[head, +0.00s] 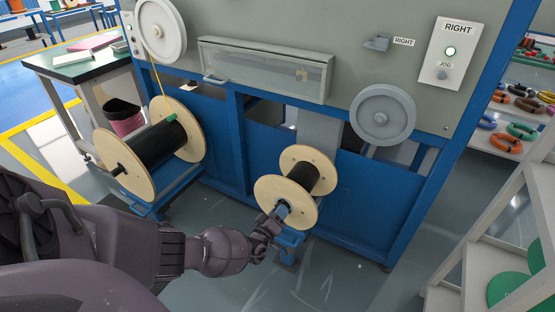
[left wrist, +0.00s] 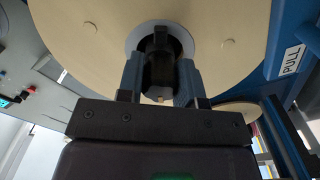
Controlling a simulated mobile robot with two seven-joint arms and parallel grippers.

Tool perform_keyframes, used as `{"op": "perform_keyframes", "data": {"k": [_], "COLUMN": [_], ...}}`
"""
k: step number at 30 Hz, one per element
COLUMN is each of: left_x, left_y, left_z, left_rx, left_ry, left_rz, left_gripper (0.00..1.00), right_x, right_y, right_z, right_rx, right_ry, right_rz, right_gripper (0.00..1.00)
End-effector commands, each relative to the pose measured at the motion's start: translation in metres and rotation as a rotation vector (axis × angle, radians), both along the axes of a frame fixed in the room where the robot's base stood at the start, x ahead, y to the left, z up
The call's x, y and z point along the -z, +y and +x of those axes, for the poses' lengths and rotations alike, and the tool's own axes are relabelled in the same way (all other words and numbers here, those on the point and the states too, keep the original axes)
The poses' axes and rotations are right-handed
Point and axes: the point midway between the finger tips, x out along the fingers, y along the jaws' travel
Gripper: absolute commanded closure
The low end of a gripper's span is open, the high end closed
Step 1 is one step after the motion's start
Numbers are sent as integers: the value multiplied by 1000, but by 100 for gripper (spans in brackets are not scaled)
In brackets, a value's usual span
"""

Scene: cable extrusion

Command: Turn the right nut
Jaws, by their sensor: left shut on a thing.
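The right spool (head: 303,178) has pale wooden flanges and black cable wound on it, and sits low in front of the blue machine frame. My left gripper (head: 281,211) is at the centre of its near flange. In the left wrist view the gripper (left wrist: 160,82) is shut on the dark right nut (left wrist: 160,66), with one blue-grey finger on each side. The nut sits in front of a grey ring at the middle of the flange (left wrist: 85,45). In the head view my fingers hide the nut. My right gripper is not in view.
A larger left spool (head: 155,148) of black cable stands at the left on its own blue stand. White shelving (head: 490,245) stands at the right.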

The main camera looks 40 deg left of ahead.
Motion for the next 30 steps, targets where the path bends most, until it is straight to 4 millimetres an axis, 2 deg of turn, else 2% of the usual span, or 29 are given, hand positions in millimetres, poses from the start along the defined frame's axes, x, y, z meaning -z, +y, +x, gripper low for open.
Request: {"op": "perform_keyframes", "data": {"k": [9,27,28,30], "left_x": [-1,0,0,0], "left_y": [1,0,1,1], "left_z": [0,0,0,0], "left_rx": [-1,-1,-1,-1], "left_ry": [32,40,40,40], "left_rz": [135,167,167,167], "left_gripper": [90,90,62,51], "right_x": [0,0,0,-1], "right_y": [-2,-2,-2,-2], "right_z": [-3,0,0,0], "right_rx": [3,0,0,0], "right_ry": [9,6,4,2], "right_rz": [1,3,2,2], "right_gripper": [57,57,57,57]}}
